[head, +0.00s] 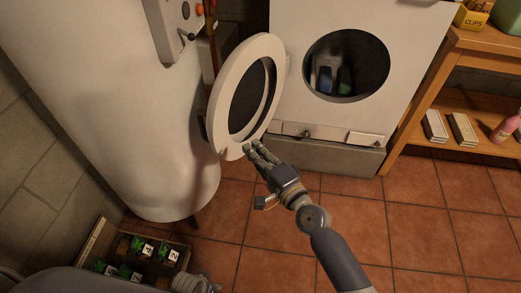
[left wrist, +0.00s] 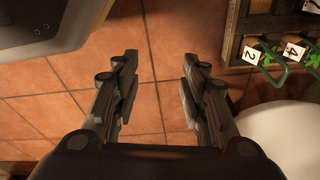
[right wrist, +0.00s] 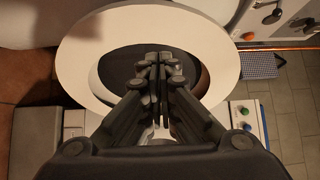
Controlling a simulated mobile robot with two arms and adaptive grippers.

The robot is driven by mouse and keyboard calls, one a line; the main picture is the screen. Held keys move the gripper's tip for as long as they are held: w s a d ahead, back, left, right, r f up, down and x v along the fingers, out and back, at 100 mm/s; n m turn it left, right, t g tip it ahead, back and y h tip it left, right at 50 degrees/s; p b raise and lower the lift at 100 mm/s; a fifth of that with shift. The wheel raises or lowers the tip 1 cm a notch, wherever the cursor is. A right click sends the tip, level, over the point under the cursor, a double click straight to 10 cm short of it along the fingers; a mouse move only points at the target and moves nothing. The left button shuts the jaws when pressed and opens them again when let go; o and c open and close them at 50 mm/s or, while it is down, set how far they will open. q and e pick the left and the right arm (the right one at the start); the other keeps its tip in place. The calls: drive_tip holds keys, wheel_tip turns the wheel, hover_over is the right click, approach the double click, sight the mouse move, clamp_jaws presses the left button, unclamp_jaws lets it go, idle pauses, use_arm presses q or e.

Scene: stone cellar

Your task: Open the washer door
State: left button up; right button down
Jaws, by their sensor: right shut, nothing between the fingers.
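The white washer (head: 290,88) stands at the back, with its dark round opening (head: 346,66) uncovered and some dark, blue and green items inside. Its round white door (head: 217,108) is swung wide open to the left, near the white tank. My right gripper (head: 250,150) is shut and empty at the lower edge of the door; I cannot tell whether it touches. In the right wrist view the door ring (right wrist: 85,50) lies just beyond the closed fingers (right wrist: 158,62). My left gripper (left wrist: 158,62) is open and empty above the tiled floor, and is not seen in the head view.
A large white tank (head: 120,110) stands left of the door, with a control box (head: 172,30) on it. A wooden shelf (head: 425,100) stands at the right. A crate with green-handled numbered items (head: 95,243) is on the floor at lower left.

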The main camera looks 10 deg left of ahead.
drive_tip(key=s+d, duration=0.5)
drive_tip(key=s, duration=0.4)
drive_tip(key=s+d+f+n+g+h, duration=0.25)
drive_tip(key=d+f, duration=0.25)
drive_tip(key=f, duration=0.6)
drive_tip(key=s+d+f+n+g+h, duration=0.2)
drive_tip(key=s+d+f+n+h, duration=0.15)
drive_tip(key=d+f, duration=0.45)
drive_tip(key=s+d+f+n+g+h, duration=0.3)
drive_tip(key=s+f, duration=0.1)
drive_tip(key=f, duration=0.9)
drive_tip(key=s+d+f+n+g+h, duration=0.2)
drive_tip(key=s+d+f+g+h, duration=0.2)
drive_tip(key=s+d+f, duration=0.6)
use_arm(q)
drive_tip(key=s+a+g+p, duration=0.1)
drive_tip(key=s+a+p, duration=0.1)
drive_tip(key=s+p, duration=1.3)
drive_tip(key=shift+s+r+p, duration=0.35)
drive_tip(key=shift+s, duration=0.6)
use_arm(e)
drive_tip(key=s+d+r, duration=0.1)
drive_tip(key=s+r, duration=0.1)
drive_tip(key=s, duration=0.6)
drive_tip(key=s+d+r, duration=0.2)
drive_tip(key=s, duration=0.6)
drive_tip(key=shift+s+n, duration=0.2)
drive_tip(key=shift+n, duration=0.1)
